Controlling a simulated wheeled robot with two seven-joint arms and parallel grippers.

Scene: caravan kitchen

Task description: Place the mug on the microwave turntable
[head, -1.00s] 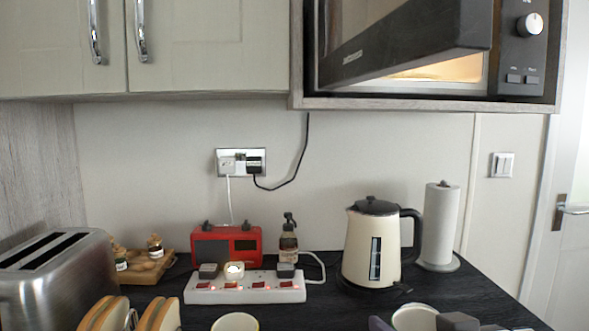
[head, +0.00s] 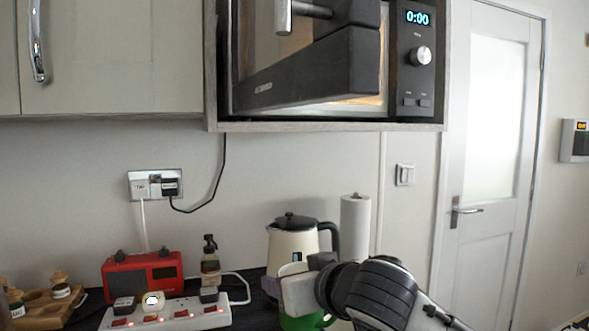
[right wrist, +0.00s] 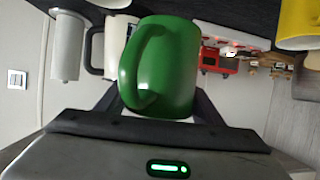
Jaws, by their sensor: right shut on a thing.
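The green mug (right wrist: 165,70) is held between the fingers of my right gripper (right wrist: 155,105) in the right wrist view, tilted, with its handle facing the camera. In the head view the mug (head: 305,321) shows only partly, below my right gripper (head: 292,287), in front of the kettle. The microwave (head: 415,75) is up on the wall shelf. Its dark door (head: 310,70) is partly open, and a lit strip of the interior (head: 360,104) shows beneath it. The turntable is hidden behind the door. My left gripper is not in view.
The cream kettle (head: 290,243) and paper roll (head: 355,235) stand behind my right gripper. A red radio (head: 143,273), a brown bottle (head: 210,262) and a power strip (head: 170,314) are to the left. A yellow mug (right wrist: 298,22) shows in the right wrist view.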

